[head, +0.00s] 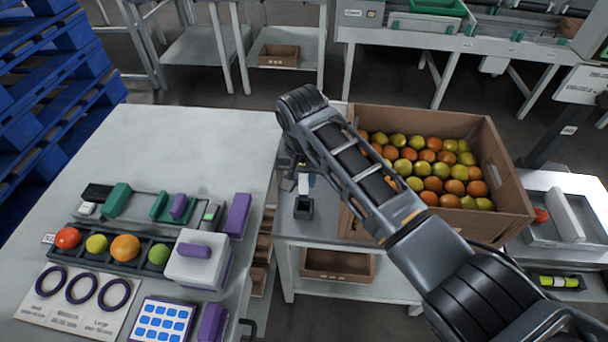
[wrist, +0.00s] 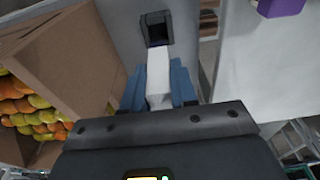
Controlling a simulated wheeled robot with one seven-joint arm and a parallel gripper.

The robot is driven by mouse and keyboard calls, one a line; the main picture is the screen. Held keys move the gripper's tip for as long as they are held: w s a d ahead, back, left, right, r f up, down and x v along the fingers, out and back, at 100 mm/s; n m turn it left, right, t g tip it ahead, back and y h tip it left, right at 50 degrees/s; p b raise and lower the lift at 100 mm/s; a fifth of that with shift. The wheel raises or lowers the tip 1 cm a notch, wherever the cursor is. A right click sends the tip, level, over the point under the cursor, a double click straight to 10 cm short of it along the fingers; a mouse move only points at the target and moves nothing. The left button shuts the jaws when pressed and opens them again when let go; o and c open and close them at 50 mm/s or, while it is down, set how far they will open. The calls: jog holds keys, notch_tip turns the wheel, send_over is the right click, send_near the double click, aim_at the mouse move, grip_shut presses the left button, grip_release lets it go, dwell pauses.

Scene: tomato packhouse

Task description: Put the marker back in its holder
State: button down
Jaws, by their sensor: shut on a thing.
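My gripper (wrist: 158,88) has blue fingers and is shut on the marker (wrist: 158,70), a white block-like body with a dark purplish end. The marker points at the holder (wrist: 157,27), a small dark square cup with an opening, in the wrist view. Its far end is at the holder's near edge; I cannot tell whether it touches or enters. In the head view the white marker (head: 303,184) shows just above the black holder (head: 303,208) on the narrow grey table. My arm hides most of the gripper there.
A cardboard box (head: 510,190) full of orange and yellow-green tomatoes stands close to the right of the holder. The white table (head: 190,140) at left bears a sizing tray (head: 120,262), rings and purple-and-white items. Its far part is clear.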

aim_at(304, 196)
notch_tip(304, 196, down, 3)
jog(key=shift+r+b, duration=0.15)
jog(key=shift+b, duration=0.9)
jog(key=shift+f+p, duration=0.25)
jog(key=shift+p, duration=0.05)
jog(key=shift+s, duration=0.1)
jog(key=shift+f+b, duration=0.8)
jog(key=shift+f, duration=1.05)
jog(key=c, duration=0.8)
grip_release()
jog(key=c, duration=0.3)
